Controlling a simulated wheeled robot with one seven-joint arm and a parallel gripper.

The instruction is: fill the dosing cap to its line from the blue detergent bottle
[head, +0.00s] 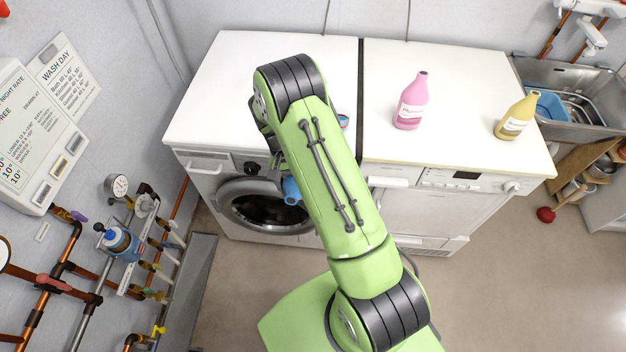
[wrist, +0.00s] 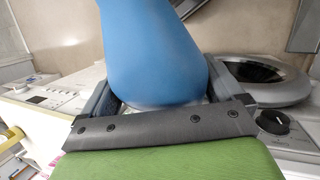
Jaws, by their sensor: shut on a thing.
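The blue detergent bottle shows large in the wrist view (wrist: 150,45), between the two fingers of my gripper (wrist: 158,92), which is shut on it. In the head view, part of the blue bottle (head: 291,191) shows beside my green arm, in front of the washing machine's door. It appears tilted, with its narrow end low. My arm hides most of the bottle and gripper there. A small round thing with a blue and reddish edge (head: 343,121) peeps out right of my arm on the white top; I cannot tell whether it is the dosing cap. No fill line or liquid is visible.
A pink bottle (head: 411,101) and a yellow bottle (head: 517,116) stand on the right machine's top. The washing machine (head: 215,100) is left, its top mostly clear. A metal sink (head: 550,72) is at far right.

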